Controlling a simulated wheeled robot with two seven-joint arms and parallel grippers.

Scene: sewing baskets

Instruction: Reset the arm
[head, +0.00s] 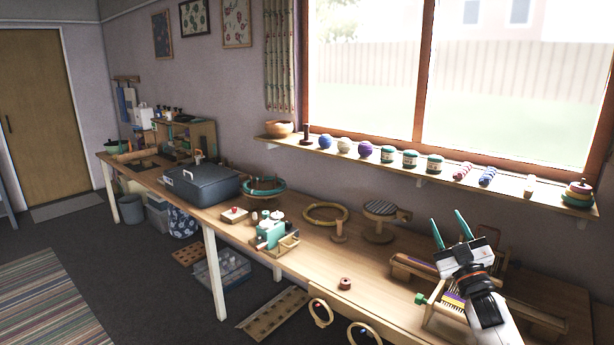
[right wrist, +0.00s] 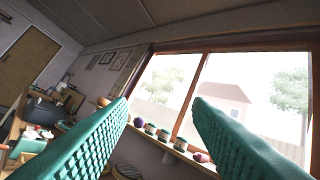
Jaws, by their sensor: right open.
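My right gripper (head: 450,229) is raised over the right end of the long wooden table (head: 370,262). Its two green fingers point up and stand apart, with nothing between them. In the right wrist view the open green fingers (right wrist: 160,110) frame the window and the shelf below it. My right arm comes in from the lower right of the head view. My left gripper is not in view.
A wooden loom (head: 440,290) lies under the right gripper. A dark grey box (head: 203,185), a small teal machine (head: 270,234) and hoops (head: 325,213) stand on the table. A shelf (head: 400,168) with yarn balls runs below the window. The table's front middle is mostly clear.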

